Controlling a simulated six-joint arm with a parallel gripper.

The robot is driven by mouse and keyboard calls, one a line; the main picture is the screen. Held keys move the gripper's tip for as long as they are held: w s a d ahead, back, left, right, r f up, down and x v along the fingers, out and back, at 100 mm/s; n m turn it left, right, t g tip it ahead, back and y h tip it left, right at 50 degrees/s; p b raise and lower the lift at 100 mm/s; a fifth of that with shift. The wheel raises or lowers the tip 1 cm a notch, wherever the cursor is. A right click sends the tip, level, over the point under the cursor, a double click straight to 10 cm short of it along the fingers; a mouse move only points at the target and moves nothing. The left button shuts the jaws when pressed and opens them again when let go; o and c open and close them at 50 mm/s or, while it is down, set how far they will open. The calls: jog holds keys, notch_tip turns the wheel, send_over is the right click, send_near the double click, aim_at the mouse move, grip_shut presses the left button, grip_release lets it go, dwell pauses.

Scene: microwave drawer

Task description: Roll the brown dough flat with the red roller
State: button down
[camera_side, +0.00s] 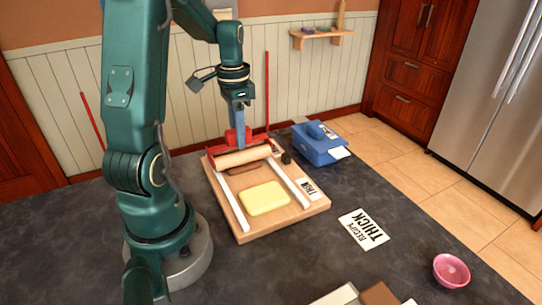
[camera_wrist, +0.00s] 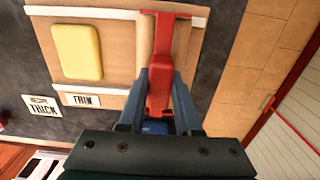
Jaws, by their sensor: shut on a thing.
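My gripper (camera_side: 239,130) points down and is shut on the roller's red handle, which also shows between my fingers in the wrist view (camera_wrist: 160,85). A thick yellow slab (camera_side: 264,198) lies nearer the front of the board. I cannot make out the brown dough in the wrist view.
White rails (camera_side: 231,203) run along both sides of the board. A THIN card (camera_side: 308,188) lies by the right rail. A RECIPE THICK card (camera_side: 363,229) lies on the dark counter. A blue box (camera_side: 319,143) stands behind right. A pink bowl (camera_side: 451,270) stands front right.

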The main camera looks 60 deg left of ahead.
jog(key=shift+d, duration=0.85)
jog(key=shift+a+f, duration=0.1)
jog(key=shift+a, duration=1.95)
dwell(0.9)
jog(key=shift+d, duration=0.65)
dwell(0.3)
jog(key=shift+d, duration=0.3)
jog(key=shift+d, duration=1.95)
dwell(0.4)
jog(key=shift+a+r, duration=0.5)
jog(key=shift+r, duration=0.5)
jog(key=shift+a+r, duration=0.45)
jog(key=shift+r, duration=0.6)
jog(key=shift+a+r, duration=0.5)
jog(key=shift+r, duration=0.5)
